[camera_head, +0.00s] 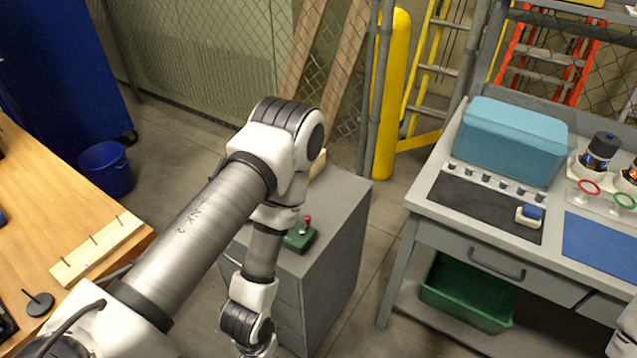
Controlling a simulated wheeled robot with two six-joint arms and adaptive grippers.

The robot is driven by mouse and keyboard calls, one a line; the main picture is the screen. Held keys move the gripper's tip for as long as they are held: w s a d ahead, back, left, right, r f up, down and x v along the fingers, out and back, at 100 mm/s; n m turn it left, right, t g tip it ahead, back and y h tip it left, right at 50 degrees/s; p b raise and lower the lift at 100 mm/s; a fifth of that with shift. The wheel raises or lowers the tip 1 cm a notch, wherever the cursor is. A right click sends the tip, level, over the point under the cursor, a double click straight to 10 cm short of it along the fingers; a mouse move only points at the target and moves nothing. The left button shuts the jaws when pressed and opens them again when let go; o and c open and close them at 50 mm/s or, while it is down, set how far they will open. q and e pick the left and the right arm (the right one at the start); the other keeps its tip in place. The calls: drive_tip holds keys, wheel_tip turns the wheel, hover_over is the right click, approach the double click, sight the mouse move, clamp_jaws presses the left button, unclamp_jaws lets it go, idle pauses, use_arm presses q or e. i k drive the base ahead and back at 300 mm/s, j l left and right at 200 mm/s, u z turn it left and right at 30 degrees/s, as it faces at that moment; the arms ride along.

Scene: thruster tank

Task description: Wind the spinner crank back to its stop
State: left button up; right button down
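A small green box with a red-knobbed lever (302,234) sits on top of the grey drawer cabinet (345,215). It may be the spinner crank, but I cannot tell for sure. My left arm crosses in front of the cabinet and hides part of its top and front. The arm's wrist hangs down at the bottom edge, and its gripper is cut off below the picture. Only a white piece of my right arm shows at the lower right edge, and its gripper is out of view.
A wooden table (35,190) with a pegged board (97,246) stands at left. At right, a grey workbench (427,199) holds a teal box (513,140), a dark mat (475,206) and a small blue-and-white item (530,214). A green bin (468,292) sits below. Floor between is clear.

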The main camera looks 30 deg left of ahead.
sight(301, 232)
drive_tip(key=u, duration=1.1)
